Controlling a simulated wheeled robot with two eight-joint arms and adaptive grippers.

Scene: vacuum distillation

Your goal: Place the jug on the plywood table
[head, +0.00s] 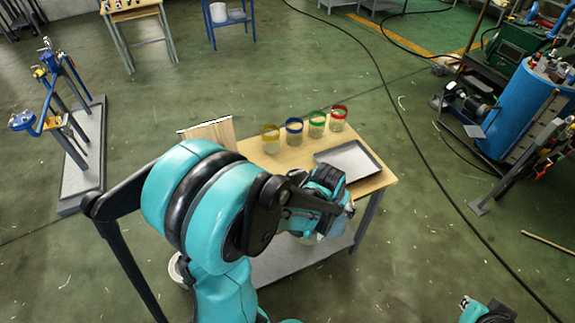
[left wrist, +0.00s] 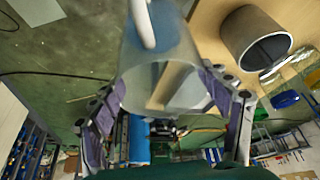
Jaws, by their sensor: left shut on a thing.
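In the left wrist view my left gripper (left wrist: 165,92) is shut on the jug (left wrist: 140,62), a translucent vessel with a white handle at its top. In the head view my teal left arm covers the front left of the plywood table (head: 287,168), with its wrist over the front edge. The jug is mostly hidden there; a pale patch shows under the wrist. The table (left wrist: 212,42) also fills the upper right of the left wrist view, beside the jug. My right gripper (head: 488,313) shows only in part at the bottom edge, apart from the table; its fingers are unclear.
Jars with yellow (head: 270,139), blue (head: 294,131), green (head: 317,124) and red (head: 338,119) rims line the table's back. A grey tray (head: 350,160) lies at its right. Bare wood shows between jars and tray. A blue tank (head: 515,110) stands far right.

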